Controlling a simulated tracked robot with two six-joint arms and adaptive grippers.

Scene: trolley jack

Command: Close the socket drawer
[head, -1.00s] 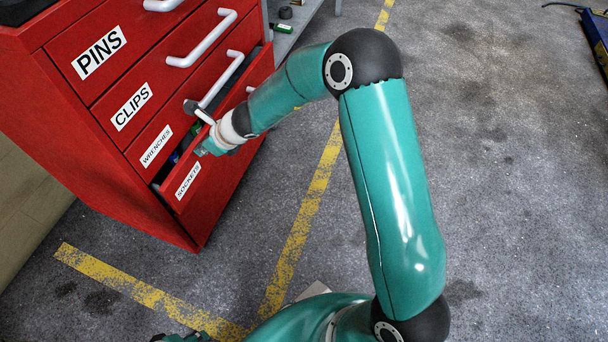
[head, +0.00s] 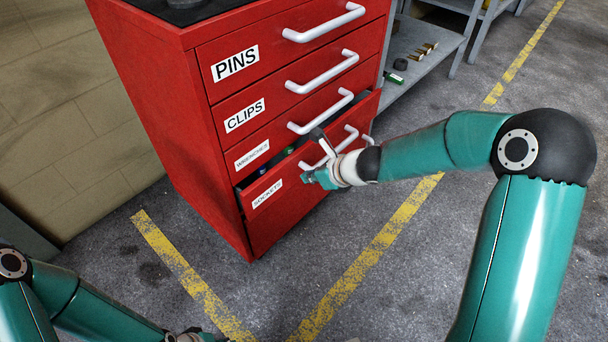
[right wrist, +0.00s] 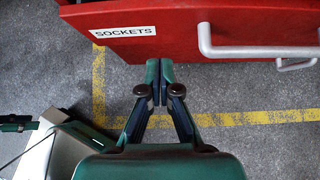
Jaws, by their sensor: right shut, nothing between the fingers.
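The red drawer labelled SOCKETS (head: 300,205) is the lowest labelled one in the red cabinet. It stands partly open, with dark and green contents showing in the gap. Its pale handle (head: 345,142) also shows in the right wrist view (right wrist: 250,51). My right gripper (head: 312,178) is at the drawer's front, left of the handle. In the right wrist view its fingers (right wrist: 159,84) are together and empty, close to the drawer's lower front edge; contact cannot be told. My left gripper (head: 192,336) is low in the head view, mostly cut off by the frame edge.
The PINS (head: 290,45), CLIPS (head: 300,90) and WRENCHES (head: 290,130) drawers above look shut, with handles sticking out. A grey shelf (head: 425,55) with small items stands right of the cabinet. Grey floor with yellow lines (head: 375,245) is clear in front.

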